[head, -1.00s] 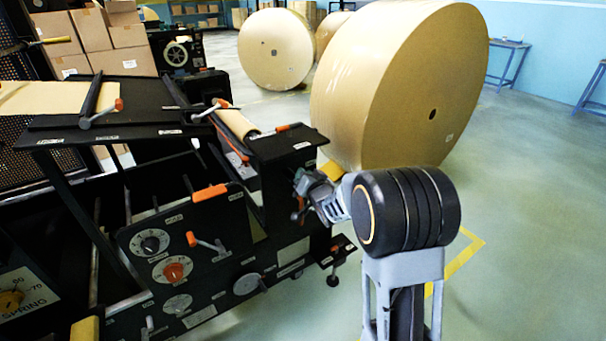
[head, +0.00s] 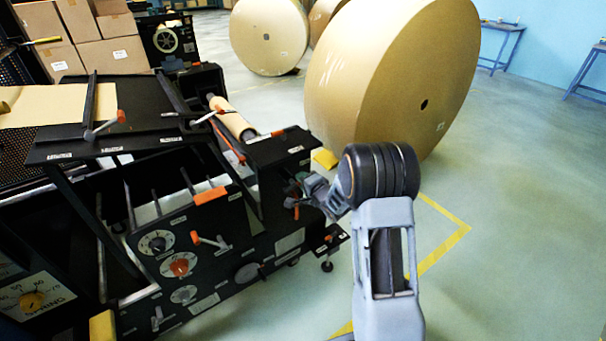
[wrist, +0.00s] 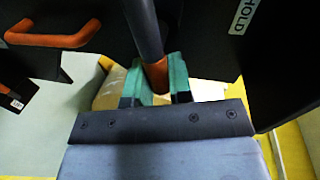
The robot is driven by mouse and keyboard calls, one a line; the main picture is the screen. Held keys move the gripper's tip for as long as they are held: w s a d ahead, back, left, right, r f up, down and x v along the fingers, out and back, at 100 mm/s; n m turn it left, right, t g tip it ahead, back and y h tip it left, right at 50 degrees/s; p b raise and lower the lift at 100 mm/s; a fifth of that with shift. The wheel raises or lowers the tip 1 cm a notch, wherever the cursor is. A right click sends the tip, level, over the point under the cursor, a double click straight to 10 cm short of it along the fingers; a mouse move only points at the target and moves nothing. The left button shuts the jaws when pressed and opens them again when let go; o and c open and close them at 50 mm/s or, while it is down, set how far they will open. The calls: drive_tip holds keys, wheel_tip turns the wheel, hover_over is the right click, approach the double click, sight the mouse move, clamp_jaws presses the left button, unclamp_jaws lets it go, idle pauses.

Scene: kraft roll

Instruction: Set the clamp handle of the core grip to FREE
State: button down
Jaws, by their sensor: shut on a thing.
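In the wrist view, a dark rod (wrist: 144,28) ends in an orange grip (wrist: 157,76), which appears to be the clamp handle. My gripper (wrist: 155,88) has its green fingers on both sides of the orange grip and is shut on it. A white label reading HOLD (wrist: 241,17) is on the dark panel to the right of the rod. No FREE label can be read. In the head view, my gripper (head: 297,192) is at the right end of the black machine (head: 278,150), where the handle is small and partly hidden.
Another orange handle (wrist: 48,38) shows at upper left in the wrist view. A large kraft roll (head: 375,80) stands behind my arm. The machine's front panel carries dials and an orange-tipped lever (head: 208,240). A small black shelf (head: 328,240) juts out below my gripper. Floor at right is open.

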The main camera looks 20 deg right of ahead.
drive_tip(key=shift+f+m+p, duration=0.15)
drive_tip(key=shift+m+p, duration=0.35)
drive_tip(key=shift+m, duration=0.1)
drive_tip(key=shift+f, duration=0.1)
drive_tip(key=c, duration=1.1)
unclamp_jaws()
drive_tip(key=shift+o, duration=0.2)
drive_tip(key=p+v, duration=0.1)
drive_tip(key=v, duration=1.2)
drive_tip(key=shift+s+d, duration=0.25)
drive_tip(key=shift+d, duration=0.15)
